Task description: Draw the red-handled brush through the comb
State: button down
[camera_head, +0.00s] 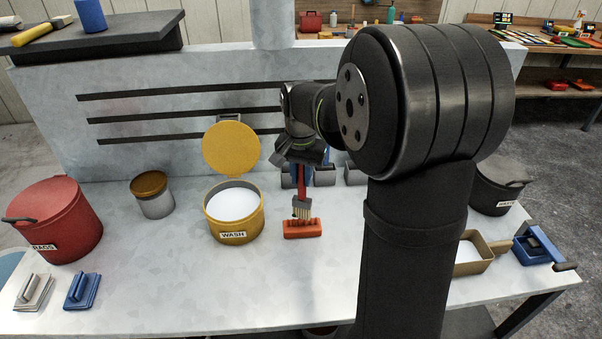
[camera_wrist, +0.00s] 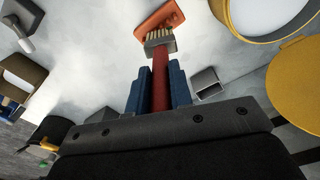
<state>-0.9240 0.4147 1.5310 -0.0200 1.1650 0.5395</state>
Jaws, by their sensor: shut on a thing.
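The red-handled brush (camera_head: 301,187) hangs bristles down from my gripper (camera_head: 301,163). In the wrist view my gripper's two blue fingers (camera_wrist: 159,88) are shut on the red handle (camera_wrist: 160,75). The pale bristles (camera_wrist: 158,36) are at or just above the orange comb (camera_head: 303,229), which lies on the table. The comb also shows in the wrist view (camera_wrist: 158,15), beyond the bristles. I cannot tell whether bristles and comb teeth touch.
The yellow WASH pot (camera_head: 233,231) with white contents stands left of the comb, its round lid (camera_head: 231,148) raised behind it. Grey square holders (camera_head: 324,177) stand behind the comb. The table front is clear.

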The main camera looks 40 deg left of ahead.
jog(key=shift+s+d+r, duration=0.1)
jog(key=shift+s+d, duration=0.4)
jog(key=shift+w+a, duration=0.75)
jog(key=shift+s+d, duration=0.75)
jog(key=shift+a, duration=0.1)
